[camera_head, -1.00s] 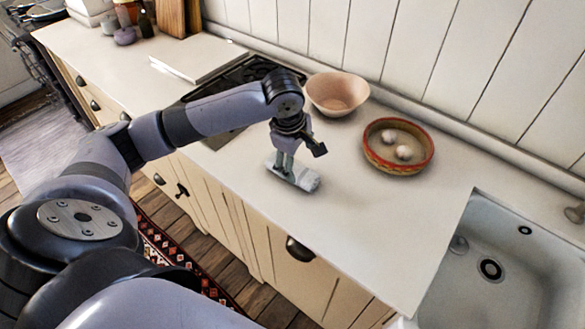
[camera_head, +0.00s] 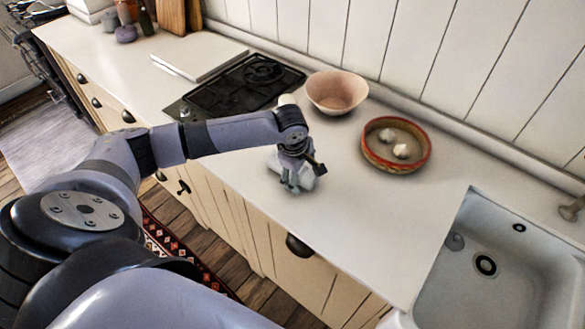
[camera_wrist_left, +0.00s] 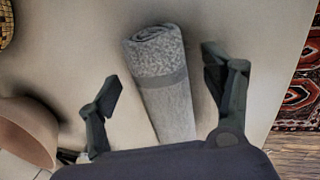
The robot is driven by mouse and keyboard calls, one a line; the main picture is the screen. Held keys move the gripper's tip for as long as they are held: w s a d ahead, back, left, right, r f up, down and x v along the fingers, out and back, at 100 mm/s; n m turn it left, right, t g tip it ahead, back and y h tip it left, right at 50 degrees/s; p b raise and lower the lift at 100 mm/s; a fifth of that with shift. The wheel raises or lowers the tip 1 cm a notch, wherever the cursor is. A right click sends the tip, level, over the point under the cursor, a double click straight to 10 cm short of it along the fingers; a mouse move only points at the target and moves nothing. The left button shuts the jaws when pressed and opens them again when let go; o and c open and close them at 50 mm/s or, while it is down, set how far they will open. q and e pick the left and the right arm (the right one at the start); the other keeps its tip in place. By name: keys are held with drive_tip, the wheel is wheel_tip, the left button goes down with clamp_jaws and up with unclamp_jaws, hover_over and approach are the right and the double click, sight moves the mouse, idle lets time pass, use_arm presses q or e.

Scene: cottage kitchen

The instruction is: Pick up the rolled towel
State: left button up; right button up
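The rolled towel (camera_head: 307,181) is grey and lies on the white counter near its front edge, partly hidden by my left gripper in the head view. In the left wrist view the rolled towel (camera_wrist_left: 165,85) shows its spiral end and a darker band. My left gripper (camera_head: 292,187) is over the towel, pointing down. In the left wrist view the left gripper (camera_wrist_left: 162,82) is open, with one finger on each side of the towel and gaps between. My right gripper is not in view.
A pink bowl (camera_head: 337,90) and a red-rimmed dish (camera_head: 372,157) with pale bulbs stand behind and to the right of the towel. A black hob (camera_head: 240,86) is at the back left. A sink (camera_head: 450,285) is at the right. The counter in front of the dish is clear.

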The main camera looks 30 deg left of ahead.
use_arm(q)
drive_tip(key=c, duration=1.2)
drive_tip(key=shift+w+r+b+v, duration=0.2)
drive_tip(key=shift+w+b+v, duration=0.45)
drive_tip(key=shift+v, duration=2.6)
drive_tip(key=shift+w+r+b+v, duration=0.3)
drive_tip(key=shift+w+v, duration=0.6)
drive_tip(key=shift+v, duration=2.35)
drive_tip(key=shift+w+r+b+v, duration=0.1)
drive_tip(key=shift+w+b+v, duration=0.6)
drive_tip(key=shift+v, duration=2.55)
drive_tip(key=shift+w, duration=0.1)
